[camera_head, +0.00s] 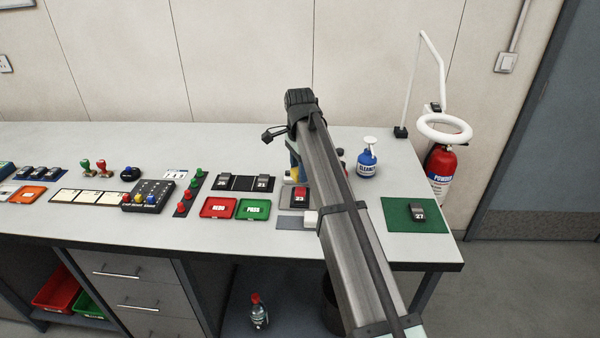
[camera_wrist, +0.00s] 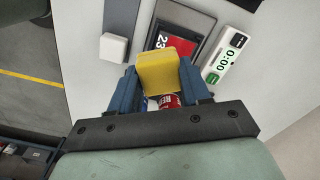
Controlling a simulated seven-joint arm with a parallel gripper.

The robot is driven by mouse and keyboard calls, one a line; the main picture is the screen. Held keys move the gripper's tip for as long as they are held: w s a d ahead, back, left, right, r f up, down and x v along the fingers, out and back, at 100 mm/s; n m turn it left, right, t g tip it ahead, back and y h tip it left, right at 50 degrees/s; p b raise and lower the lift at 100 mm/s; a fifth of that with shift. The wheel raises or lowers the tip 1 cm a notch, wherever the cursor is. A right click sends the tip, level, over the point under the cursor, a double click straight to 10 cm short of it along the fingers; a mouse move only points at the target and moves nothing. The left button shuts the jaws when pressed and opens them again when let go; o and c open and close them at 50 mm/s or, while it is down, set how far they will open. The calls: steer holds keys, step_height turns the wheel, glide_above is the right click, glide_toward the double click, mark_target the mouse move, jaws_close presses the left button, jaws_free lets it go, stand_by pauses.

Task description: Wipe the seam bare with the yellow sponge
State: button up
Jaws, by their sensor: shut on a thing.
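My gripper (camera_wrist: 158,84) is shut on the yellow sponge (camera_wrist: 158,70), which sits between its two blue fingers in the wrist view. The sponge is over the near edge of a dark-framed piece marked 23 (camera_wrist: 187,38); I cannot tell whether it touches. The piece has a red area on its face, and the sponge covers part of it. In the head view the piece (camera_head: 300,195) lies on the bench just left of my arm. There my gripper (camera_head: 295,172) is partly hidden behind my arm. The seam itself is not clear.
A white timer showing 0:00 (camera_wrist: 226,55) lies right of the piece, and a white block (camera_wrist: 114,48) lies left. A red-labelled container (camera_wrist: 168,101) shows behind the sponge. Red (camera_head: 220,207) and green (camera_head: 254,210) trays, a cleaner bottle (camera_head: 367,160) and a green mat (camera_head: 398,223) are on the bench.

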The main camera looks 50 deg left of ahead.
mark_target(300, 199)
steer(key=n, duration=0.3)
steer(key=shift+f, duration=0.1)
steer(key=shift+f, duration=4)
steer(key=shift+w+a, duration=0.9)
steer(key=shift+a, duration=0.05)
steer(key=shift+c, duration=0.5)
steer(key=shift+w+a, duration=1.6)
steer(key=shift+s+d, duration=2.5)
steer(key=shift+d, duration=0.15)
step_height(300, 199, up, 2)
steer(key=shift+a+r, duration=0.15)
steer(key=shift+r, duration=2.95)
